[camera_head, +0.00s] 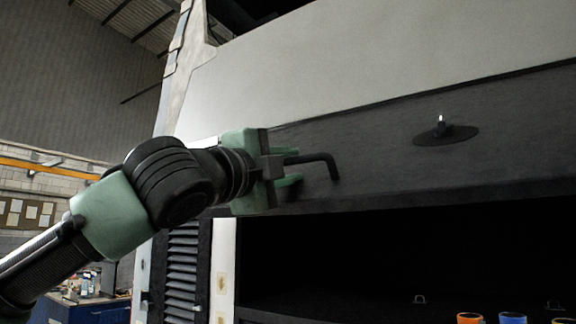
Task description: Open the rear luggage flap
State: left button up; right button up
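The luggage flap (380,155) is a dark grey panel on the coach, below a pale panel. It stands raised, with a dark open space showing under its lower edge. A black bent bar handle (325,160) sticks out at its left part. My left gripper (291,168) is at the handle's left end. Its green fingers are apart, one above and one below the bar's level, and I cannot tell whether they touch it. The gripper hides the handle's left end. My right gripper is not in view.
A dark round fitting (446,133) sits on the flap to the right. Under the flap, an orange-rimmed object (470,318) and a blue-topped object (512,318) show at the bottom edge. A louvred panel (182,270) and a blue workbench (90,309) are at left.

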pick_arm(q)
jog(key=b+v, duration=0.3)
jog(key=v, duration=0.4)
jog(key=shift+s+a+f, duration=0.2)
jog(key=b+v, duration=0.3)
jog(key=v, duration=0.6)
dwell(0.6)
jog(key=shift+f, duration=0.15)
dwell(0.5)
